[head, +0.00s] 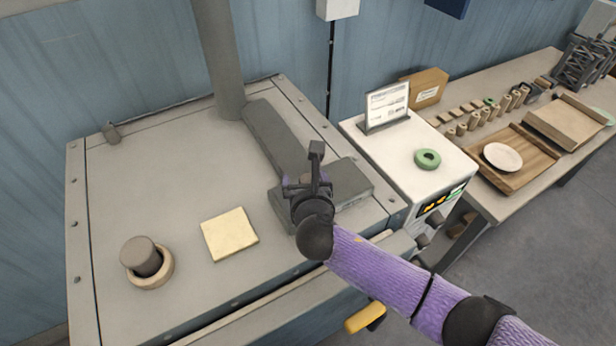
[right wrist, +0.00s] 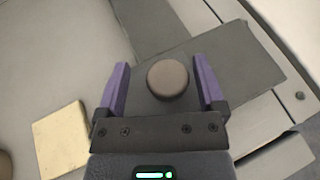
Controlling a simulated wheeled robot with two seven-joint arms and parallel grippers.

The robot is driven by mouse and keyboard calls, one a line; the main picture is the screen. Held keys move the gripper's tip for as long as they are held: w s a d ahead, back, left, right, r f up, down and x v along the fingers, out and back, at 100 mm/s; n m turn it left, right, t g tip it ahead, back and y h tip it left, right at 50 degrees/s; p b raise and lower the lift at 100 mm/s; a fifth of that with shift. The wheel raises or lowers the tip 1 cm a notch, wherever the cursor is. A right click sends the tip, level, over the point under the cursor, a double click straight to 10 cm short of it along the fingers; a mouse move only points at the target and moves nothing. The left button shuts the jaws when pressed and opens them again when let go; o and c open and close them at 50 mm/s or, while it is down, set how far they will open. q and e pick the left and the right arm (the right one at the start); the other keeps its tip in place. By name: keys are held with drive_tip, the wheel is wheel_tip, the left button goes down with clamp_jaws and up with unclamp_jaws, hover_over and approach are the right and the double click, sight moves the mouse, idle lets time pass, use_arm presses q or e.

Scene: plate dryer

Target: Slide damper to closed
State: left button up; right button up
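The damper is a flat dark grey plate (head: 350,182) lying across the near end of a grey strip (head: 272,130) on the dryer top. A round brown knob (right wrist: 168,79) stands on the plate in the right wrist view. My right gripper (head: 312,180) is above the plate and hides most of the knob in the head view. In the right wrist view the gripper (right wrist: 161,68) is open, with one purple finger on each side of the knob and a visible gap on both sides. Finger height relative to the knob is hard to tell. My left gripper is not in view.
A pale yellow square (head: 229,234) and a dark cylinder in a tan ring (head: 163,272) sit left on the dryer top. A vertical pipe (head: 217,60) rises behind. A white control box (head: 405,155) with a green ring (head: 428,158) stands right.

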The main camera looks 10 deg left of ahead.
drive_tip(key=shift+d, duration=0.15)
drive_tip(key=shift+s+r, duration=0.2)
drive_tip(key=shift+s, duration=0.15)
drive_tip(key=p+v, duration=0.1)
drive_tip(key=v, duration=0.8)
drive_tip(key=shift+p, duration=0.4)
